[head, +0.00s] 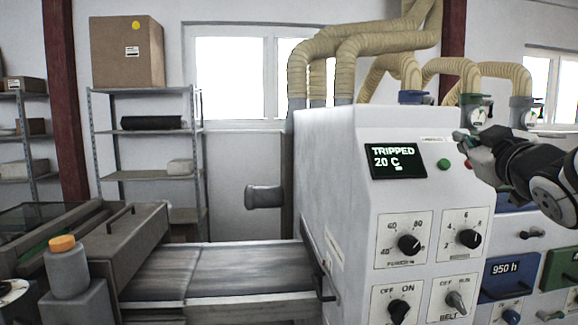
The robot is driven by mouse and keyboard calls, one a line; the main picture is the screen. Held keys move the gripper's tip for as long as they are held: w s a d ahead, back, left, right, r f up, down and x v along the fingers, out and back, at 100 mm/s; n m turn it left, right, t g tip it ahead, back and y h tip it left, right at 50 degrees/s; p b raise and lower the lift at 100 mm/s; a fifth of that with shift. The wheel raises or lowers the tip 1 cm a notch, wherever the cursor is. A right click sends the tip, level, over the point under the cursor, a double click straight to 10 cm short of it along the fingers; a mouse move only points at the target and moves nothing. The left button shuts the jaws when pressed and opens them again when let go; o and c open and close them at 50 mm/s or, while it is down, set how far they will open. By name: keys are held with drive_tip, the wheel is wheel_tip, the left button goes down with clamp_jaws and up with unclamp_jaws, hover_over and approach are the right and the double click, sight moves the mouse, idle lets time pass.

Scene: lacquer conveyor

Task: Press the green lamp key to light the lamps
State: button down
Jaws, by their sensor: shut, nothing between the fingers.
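A round green key (443,164) sits on the white machine's front panel, just right of the dark display (396,161), which reads "TRIPPED 20 C". A red button (467,164) sits to its right, close under my gripper. My gripper (462,141) is shut and empty, at the upper right of the green key, with its tip pointing left. It appears apart from the key, though the exact depth is hard to tell. No lit lamps are clear to me in this view.
Below the display are several black knobs (409,244) on the white machine (340,180). A conveyor belt (225,268) runs in from the left. Ribbed hoses (375,45) rise above. A grey bottle with an orange cap (66,268) stands at the front left.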

drive_tip(key=shift+w+f+b, duration=0.55)
drive_tip(key=shift+w+f, duration=0.05)
drive_tip(key=shift+w, duration=0.15)
drive_tip(key=shift+w+f+b, duration=0.5)
drive_tip(key=shift+w+f, duration=0.05)
drive_tip(key=shift+w, duration=0.2)
drive_tip(key=shift+f, duration=0.1)
drive_tip(key=shift+w+f, duration=0.15)
drive_tip(key=shift+w, duration=0.15)
drive_tip(key=shift+w+f+b, duration=0.3)
drive_tip(key=shift+w+b, duration=0.1)
drive_tip(key=shift+b, duration=0.25)
idle(0.9)
drive_tip(key=shift+s, duration=0.1)
drive_tip(key=shift+s+r+p, duration=0.55)
drive_tip(key=shift+s+p, duration=0.1)
idle(0.3)
drive_tip(key=s+r+p, duration=0.1)
drive_tip(key=s, duration=0.1)
drive_tip(key=s+r+p, duration=0.2)
idle(0.4)
